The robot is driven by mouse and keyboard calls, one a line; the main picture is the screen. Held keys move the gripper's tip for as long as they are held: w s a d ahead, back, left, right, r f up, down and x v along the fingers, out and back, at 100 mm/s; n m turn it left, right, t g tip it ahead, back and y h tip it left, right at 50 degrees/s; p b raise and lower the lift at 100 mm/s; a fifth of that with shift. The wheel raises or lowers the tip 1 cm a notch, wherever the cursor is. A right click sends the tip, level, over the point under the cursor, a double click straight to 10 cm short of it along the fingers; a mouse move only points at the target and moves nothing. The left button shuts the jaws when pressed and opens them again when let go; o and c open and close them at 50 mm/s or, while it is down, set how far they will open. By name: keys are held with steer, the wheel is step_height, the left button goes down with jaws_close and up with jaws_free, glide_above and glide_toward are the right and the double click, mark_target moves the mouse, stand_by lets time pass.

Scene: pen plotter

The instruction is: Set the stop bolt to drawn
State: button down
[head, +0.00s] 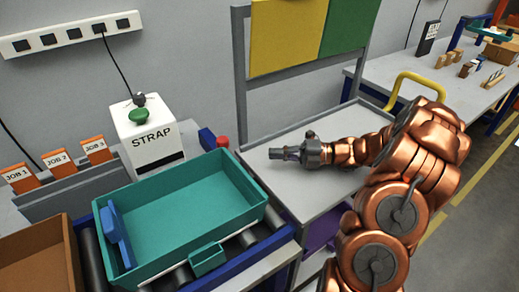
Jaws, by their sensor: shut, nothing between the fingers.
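My gripper (275,153) is shut and empty. It points left above the grey cart top (303,183), to the right of the teal tote. I cannot pick out the stop bolt for certain. A red rounded knob (222,142) shows beside a dark blue block (206,138) behind the tote's far right corner. A blue upright piece (116,235) stands at the tote's left end. Whether either belongs to the stop bolt, I cannot tell. My gripper is apart from both, nearer to the red knob.
The teal tote (262,188) sits on a blue-framed roller conveyor (280,240). A white STRAP machine (146,133) and job cards (58,160) stand behind it. A brown box (70,250) is at the left. A yellow handle (418,76) rises at the cart's far end.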

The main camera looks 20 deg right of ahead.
steer(key=w+d+p+x, duration=0.1)
steer(key=w+x, duration=0.1)
steer(key=x, duration=1)
steer(key=shift+w, duration=0.2)
steer(key=shift+w+r, duration=0.1)
